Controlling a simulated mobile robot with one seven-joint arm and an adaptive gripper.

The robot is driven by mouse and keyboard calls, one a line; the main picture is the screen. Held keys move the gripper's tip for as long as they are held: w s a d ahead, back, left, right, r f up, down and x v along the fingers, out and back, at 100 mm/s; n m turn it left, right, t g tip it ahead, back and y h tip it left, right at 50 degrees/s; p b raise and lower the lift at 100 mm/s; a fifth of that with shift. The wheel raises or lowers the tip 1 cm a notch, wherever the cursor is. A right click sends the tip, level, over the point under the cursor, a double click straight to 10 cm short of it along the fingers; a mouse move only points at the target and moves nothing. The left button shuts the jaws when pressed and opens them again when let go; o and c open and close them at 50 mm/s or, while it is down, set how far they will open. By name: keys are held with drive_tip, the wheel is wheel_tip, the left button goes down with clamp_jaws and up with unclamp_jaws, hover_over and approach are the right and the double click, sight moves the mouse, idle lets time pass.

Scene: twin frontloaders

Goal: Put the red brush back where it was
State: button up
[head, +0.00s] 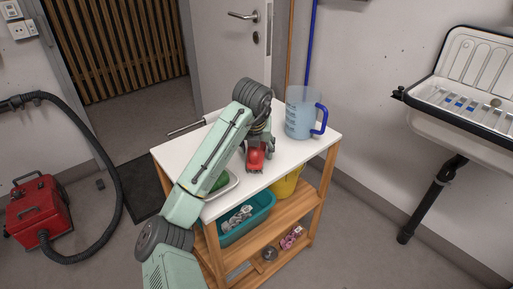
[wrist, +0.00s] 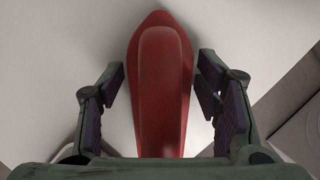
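In the wrist view the red brush (wrist: 161,85) lies lengthwise between the two fingers of my gripper (wrist: 160,92). Light surface shows between each finger and the brush, so my gripper is open around it and not clamped. In the head view my gripper (head: 259,148) is low over the cart top at the brush, partly hidden by my wrist. I cannot tell whether the brush rests fully on the top.
A teal bin (head: 250,219) and a yellow bucket (head: 289,184) are below. A sink (head: 450,128) is right.

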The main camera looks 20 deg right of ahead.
drive_tip(key=shift+o, duration=0.6)
drive_tip(key=shift+r, duration=0.2)
drive_tip(key=v, duration=1.2)
drive_tip(key=shift+a, duration=0.1)
